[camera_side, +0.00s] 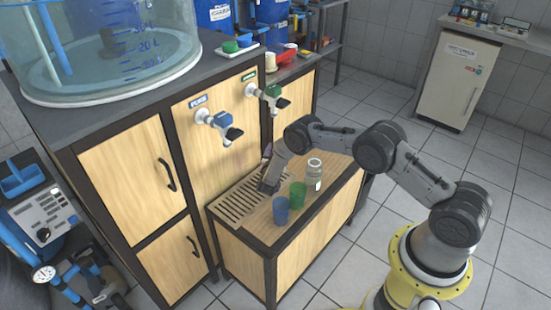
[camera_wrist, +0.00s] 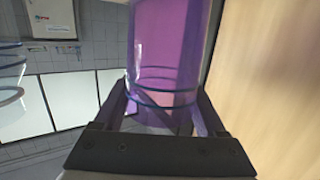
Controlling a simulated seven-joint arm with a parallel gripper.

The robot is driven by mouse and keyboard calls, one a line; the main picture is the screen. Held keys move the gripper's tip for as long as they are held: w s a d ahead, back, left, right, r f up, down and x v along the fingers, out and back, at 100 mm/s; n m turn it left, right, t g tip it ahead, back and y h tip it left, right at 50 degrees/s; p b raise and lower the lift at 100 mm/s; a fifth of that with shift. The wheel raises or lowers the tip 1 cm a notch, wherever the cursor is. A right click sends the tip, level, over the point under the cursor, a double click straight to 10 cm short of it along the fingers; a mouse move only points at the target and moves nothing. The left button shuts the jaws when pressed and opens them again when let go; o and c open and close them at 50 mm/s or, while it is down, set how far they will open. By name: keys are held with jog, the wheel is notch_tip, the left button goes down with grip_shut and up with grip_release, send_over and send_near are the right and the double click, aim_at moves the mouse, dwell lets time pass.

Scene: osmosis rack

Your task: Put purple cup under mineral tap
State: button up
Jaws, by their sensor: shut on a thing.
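The purple cup (camera_wrist: 165,45) fills the upper middle of the wrist view, see-through, between the fingers of my gripper (camera_wrist: 160,108). My gripper is shut on it. In the side view my gripper (camera_side: 268,182) is low over the slotted drain grate (camera_side: 235,203), close to the cabinet front, and the cup cannot be made out clearly there. Two taps stick out of the cabinet above: one with a blue body (camera_side: 222,120) at left and one with a green body (camera_side: 270,92) at right.
A big clear tank (camera_side: 110,50) stands on the cabinet at left.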

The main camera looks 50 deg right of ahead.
jog(key=shift+w+d+f, duration=0.1)
jog(key=shift+w+f, duration=0.25)
jog(key=shift+f, duration=0.6)
jog(key=shift+w+d+f, duration=0.15)
jog(key=shift+w+f, duration=0.2)
jog(key=shift+f, duration=0.55)
jog(key=shift+w+d+f, duration=0.1)
jog(key=shift+w+f, duration=0.25)
jog(key=shift+f, duration=0.6)
jog(key=shift+f, duration=0.15)
jog(key=o, duration=1.2)
jog(key=shift+o, duration=0.2)
jog(key=shift+r, duration=0.2)
jog(key=v, duration=1.2)
